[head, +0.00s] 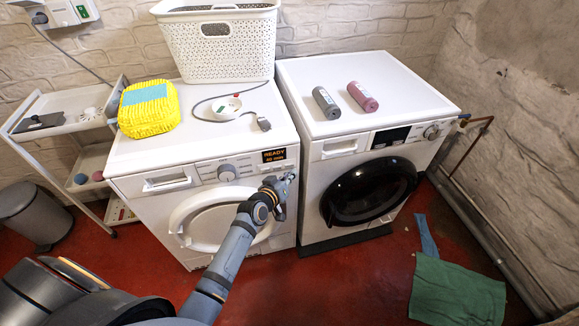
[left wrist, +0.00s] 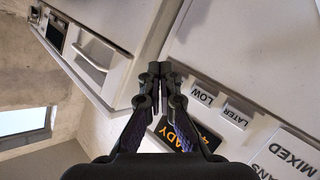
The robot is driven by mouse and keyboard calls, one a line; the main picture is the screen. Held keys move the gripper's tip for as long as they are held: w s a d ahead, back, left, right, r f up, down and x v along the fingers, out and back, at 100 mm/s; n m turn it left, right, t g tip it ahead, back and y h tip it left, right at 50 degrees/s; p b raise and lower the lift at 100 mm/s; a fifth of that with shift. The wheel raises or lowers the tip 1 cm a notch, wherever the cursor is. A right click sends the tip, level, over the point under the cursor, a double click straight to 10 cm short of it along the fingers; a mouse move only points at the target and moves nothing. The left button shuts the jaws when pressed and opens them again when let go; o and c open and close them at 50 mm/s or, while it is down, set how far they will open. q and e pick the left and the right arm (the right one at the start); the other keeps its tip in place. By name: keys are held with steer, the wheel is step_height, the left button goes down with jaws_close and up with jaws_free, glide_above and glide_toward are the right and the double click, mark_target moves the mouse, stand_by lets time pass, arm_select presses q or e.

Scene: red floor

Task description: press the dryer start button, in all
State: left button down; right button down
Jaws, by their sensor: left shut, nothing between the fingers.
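Small pale buttons lie below the display, partly behind my gripper. My left gripper (head: 289,178) is shut and empty, at the front's upper right corner. In the left wrist view, the shut fingertips (left wrist: 159,70) are over the panel's edge, beside buttons labelled LOW (left wrist: 203,95) and LATER (left wrist: 236,115). A key marked MIXED (left wrist: 294,153) and part of the display (left wrist: 183,138) also show. Contact with a button cannot be told.
A second white machine (head: 425,100) with a black door stands close on the right, with two rolled bottles on top. A white basket (head: 219,40), yellow bundle (head: 149,108) and cable reel (head: 226,107) are on the left machine. A green cloth (head: 455,291) lies on the floor.

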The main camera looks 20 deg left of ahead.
arm_select(q)
steer(key=shift+w, duration=0.1)
steer(key=shift+w+a, duration=0.25)
stand_by(0.3)
